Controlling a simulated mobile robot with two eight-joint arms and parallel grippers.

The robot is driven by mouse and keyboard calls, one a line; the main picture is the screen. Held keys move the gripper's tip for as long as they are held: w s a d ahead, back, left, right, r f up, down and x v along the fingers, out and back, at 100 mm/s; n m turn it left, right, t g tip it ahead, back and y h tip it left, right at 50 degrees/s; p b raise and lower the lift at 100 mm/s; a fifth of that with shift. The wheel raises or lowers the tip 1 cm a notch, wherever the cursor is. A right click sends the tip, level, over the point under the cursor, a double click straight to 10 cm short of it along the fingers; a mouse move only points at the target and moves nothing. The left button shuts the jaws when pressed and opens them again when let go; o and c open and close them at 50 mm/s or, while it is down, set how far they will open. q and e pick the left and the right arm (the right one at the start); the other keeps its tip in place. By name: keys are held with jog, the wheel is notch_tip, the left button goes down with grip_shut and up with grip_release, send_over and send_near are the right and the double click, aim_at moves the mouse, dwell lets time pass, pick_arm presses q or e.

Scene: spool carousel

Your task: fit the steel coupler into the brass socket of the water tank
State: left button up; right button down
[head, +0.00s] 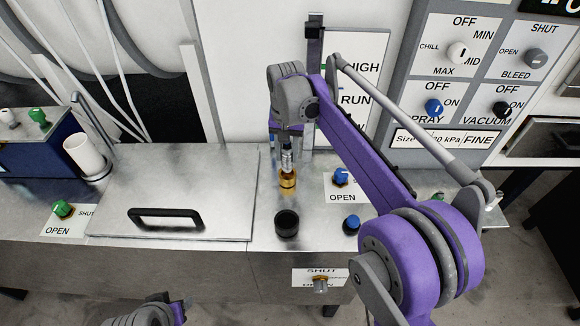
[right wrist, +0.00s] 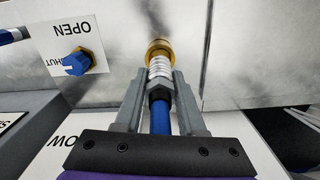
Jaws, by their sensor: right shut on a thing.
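My right gripper (head: 287,148) is shut on the steel coupler (head: 287,163), above the metal top of the tank. In the right wrist view, my right gripper (right wrist: 160,82) has its fingers on either side of the ribbed silver coupler (right wrist: 159,68) and the blue hose (right wrist: 160,118) behind it. The brass socket (head: 288,181) stands on the metal top, directly below the coupler. In the right wrist view the coupler's end meets the brass socket (right wrist: 158,45) in line; how deep it sits is hidden.
A black round cap (head: 287,222) stands in front of the socket. A blue knob (head: 341,176) on an OPEN label and another blue knob (head: 352,223) are to the right. A lid with a black handle (head: 165,214) lies left. A valve panel (head: 462,75) stands behind right.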

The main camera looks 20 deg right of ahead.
aim_at(287, 165)
jog(key=shift+f, duration=2.45)
jog(key=shift+f, duration=0.1)
